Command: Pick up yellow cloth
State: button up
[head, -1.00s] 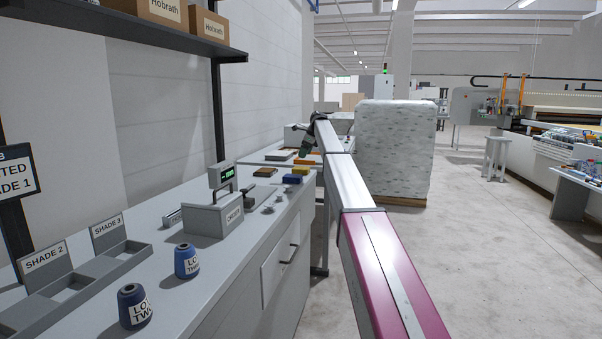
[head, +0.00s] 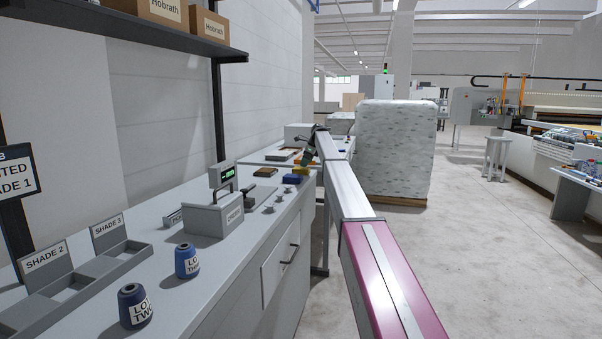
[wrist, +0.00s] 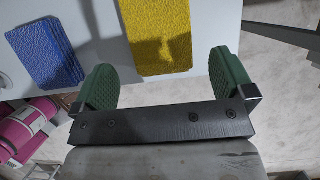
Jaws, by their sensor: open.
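The yellow cloth (wrist: 160,32) is a flat, textured pad on the pale bench top. It lies ahead of my open gripper (wrist: 167,82), roughly in line with the gap between the two green fingers, and a dark shadow falls across it. The fingers look apart from it, with nothing held between them. In the head view the yellow cloth (head: 301,170) is small at the far end of the bench, just below my gripper (head: 308,160). The blue cloth (wrist: 45,50) lies left of the yellow one, with a gap between them.
The bench edge runs close beside the cloths, with floor beyond. A grey scale box (head: 214,217), blue cones (head: 187,261) and shade trays (head: 70,283) stand nearer on the bench. A wrapped bale (head: 394,150) stands right of my arm.

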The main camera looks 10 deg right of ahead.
jog(key=x, duration=0.4)
jog(key=shift+w+f, duration=0.1)
jog(key=shift+f, duration=0.2)
jog(key=shift+c, duration=0.3)
jog(key=c, duration=0.9)
jog(key=shift+o, duration=0.2)
jog(key=shift+r, duration=0.15)
jog(key=shift+r, duration=0.35)
notch_tip(320, 180, up, 3)
jog(key=shift+r, duration=0.1)
jog(key=s+a+r, duration=0.6)
jog(key=a+r, duration=0.1)
jog(key=a, duration=0.3)
